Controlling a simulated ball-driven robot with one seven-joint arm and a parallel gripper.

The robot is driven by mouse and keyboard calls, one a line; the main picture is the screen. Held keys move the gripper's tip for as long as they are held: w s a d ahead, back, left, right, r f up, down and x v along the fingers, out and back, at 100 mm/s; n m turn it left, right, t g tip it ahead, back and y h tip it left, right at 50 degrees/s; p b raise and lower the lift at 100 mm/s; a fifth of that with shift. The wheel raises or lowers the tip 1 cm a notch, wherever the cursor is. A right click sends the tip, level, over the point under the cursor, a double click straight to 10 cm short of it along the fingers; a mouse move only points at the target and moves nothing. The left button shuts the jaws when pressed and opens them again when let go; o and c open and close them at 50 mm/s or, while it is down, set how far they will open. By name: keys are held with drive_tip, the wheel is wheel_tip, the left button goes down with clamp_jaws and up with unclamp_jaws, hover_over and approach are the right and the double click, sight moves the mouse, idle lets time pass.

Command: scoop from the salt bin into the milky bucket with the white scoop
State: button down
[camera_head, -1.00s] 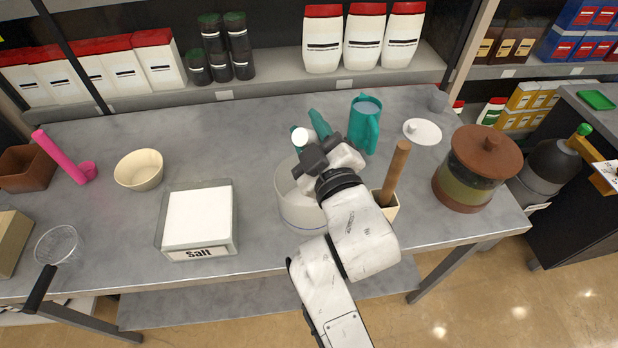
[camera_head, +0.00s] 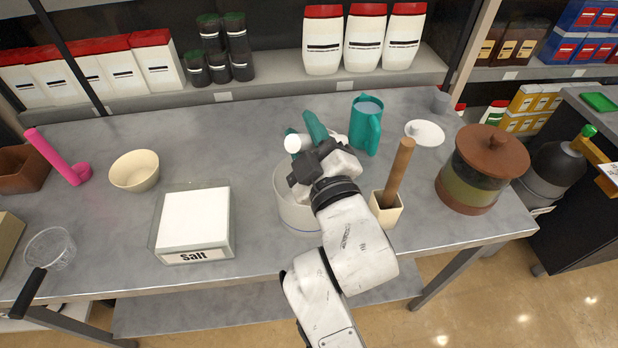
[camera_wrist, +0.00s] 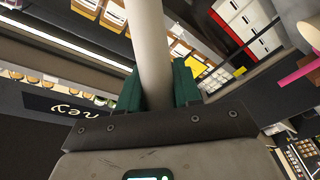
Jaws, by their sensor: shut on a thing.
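The salt bin (camera_head: 229,241) is a clear, square-sided box labelled "salt", filled with white salt nearly to its rim, at the table's left middle. The milky bucket (camera_head: 288,212) is a translucent round tub right of it, partly hidden by my arm. My gripper (camera_head: 304,133) is above the bucket, its teal fingers pointing toward the back of the table. It is shut on the white scoop (camera_head: 293,143), whose pale round end shows beside the fingers. In the wrist view the white scoop's handle (camera_wrist: 152,50) stands between the teal fingers. The scoop's bowl is hidden, so its contents cannot be told.
A teal jug (camera_head: 365,125) stands behind my gripper. A cream pot (camera_head: 387,212) with a wooden-handled tool stands right of the bucket, near a brown-lidded jar (camera_head: 470,190). A cream bowl (camera_head: 135,170) and pink scoop (camera_head: 60,158) are at left. Table space lies behind the salt bin.

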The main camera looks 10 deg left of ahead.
drive_tip(key=shift+s+a+f+n+t+y+b, duration=0.2)
drive_tip(key=shift+s+f+n+b, duration=0.25)
drive_tip(key=shift+b, duration=0.55)
drive_tip(key=shift+s+a+f+n+t+y+b, duration=0.1)
drive_tip(key=shift+s+a+f+n+y+b, duration=0.2)
drive_tip(key=shift+n+b, duration=0.5)
drive_tip(key=shift+s+a+f+n+t+b, duration=0.15)
drive_tip(key=shift+s+f+n+b, duration=0.2)
drive_tip(key=shift+f+b, duration=0.55)
drive_tip(key=shift+s+a+f+n+t+b, duration=0.1)
drive_tip(key=shift+s+f+n+t+b, duration=0.2)
drive_tip(key=shift+b, duration=1.1)
drive_tip(key=shift+s+a+f+n+y+b, duration=0.4)
drive_tip(key=shift+s+n+y+b, duration=0.15)
drive_tip(key=shift+b, duration=0.35)
drive_tip(key=shift+s+a+f+n+y+b, duration=0.3)
drive_tip(key=shift+s+f+n+y+b, duration=0.15)
drive_tip(key=shift+s+b, duration=0.35)
drive_tip(key=shift+s+a+f+n+y+b, duration=0.15)
drive_tip(key=shift+s+f+n+y+b, duration=0.1)
drive_tip(key=shift+f+n+y+b, duration=0.5)
drive_tip(key=shift+s+a+f+n+y+b, duration=0.2)
drive_tip(key=shift+f+n+y+b, duration=0.25)
drive_tip(key=shift+n, duration=0.6)
drive_tip(key=shift+s+a+f+n+g+y+b, duration=0.15)
drive_tip(key=shift+f+n+g+y+b, duration=0.15)
drive_tip(key=shift+f+n+y, duration=0.35)
drive_tip(key=shift+s+d+f+n+g+y+b, duration=0.1)
drive_tip(key=shift+f+n+g+y+b, duration=0.25)
drive_tip(key=shift+n, duration=0.6)
